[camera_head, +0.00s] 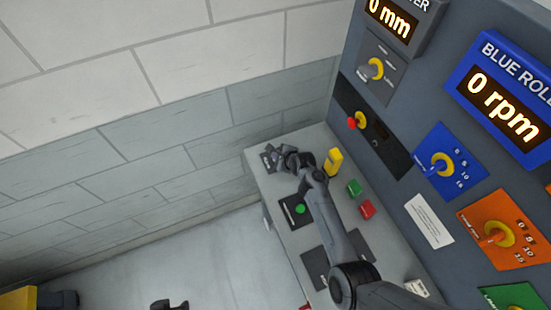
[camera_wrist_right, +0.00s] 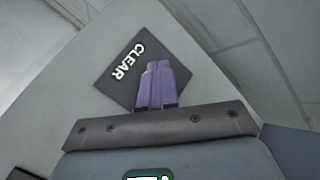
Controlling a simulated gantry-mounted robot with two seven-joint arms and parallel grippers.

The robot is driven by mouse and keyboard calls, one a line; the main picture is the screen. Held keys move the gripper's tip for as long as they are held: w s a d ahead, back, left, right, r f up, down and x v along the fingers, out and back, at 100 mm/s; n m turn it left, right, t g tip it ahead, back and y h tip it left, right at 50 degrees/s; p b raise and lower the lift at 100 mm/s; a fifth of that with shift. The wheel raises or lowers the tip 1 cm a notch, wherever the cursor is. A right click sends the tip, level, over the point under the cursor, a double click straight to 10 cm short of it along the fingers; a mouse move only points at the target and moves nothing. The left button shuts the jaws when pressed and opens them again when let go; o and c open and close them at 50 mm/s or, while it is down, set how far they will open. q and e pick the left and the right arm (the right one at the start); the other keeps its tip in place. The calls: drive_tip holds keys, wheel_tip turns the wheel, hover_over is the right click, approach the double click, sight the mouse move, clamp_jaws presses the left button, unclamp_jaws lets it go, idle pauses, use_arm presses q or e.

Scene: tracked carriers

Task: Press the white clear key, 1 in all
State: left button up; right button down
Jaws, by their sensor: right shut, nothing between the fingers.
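The dark plate lettered CLEAR (camera_wrist_right: 128,62) lies on the pale console top in the right wrist view. The white clear key itself does not show; my fingers cover part of that plate. My right gripper (camera_wrist_right: 158,64) is shut and empty, its fingertips over the plate beside the lettering. Whether they touch anything cannot be told. In the head view my right gripper (camera_head: 274,157) is at the far left corner of the console, over a dark plate there.
An upright panel (camera_head: 400,105) with knobs and displays stands to the right. A block wall (camera_head: 130,140) is behind.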

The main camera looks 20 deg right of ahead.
drive_tip(key=shift+f, duration=0.15)
drive_tip(key=shift+f, duration=0.3)
idle(0.5)
drive_tip(key=shift+r, duration=0.1)
drive_tip(key=shift+r+p, duration=0.75)
drive_tip(key=shift+p, duration=0.05)
idle(0.3)
drive_tip(key=shift+r+p, duration=0.9)
drive_tip(key=shift+p, duration=0.05)
wheel_tip(320, 180, up, 3)
drive_tip(key=p, duration=0.3)
drive_tip(key=shift+r, duration=0.1)
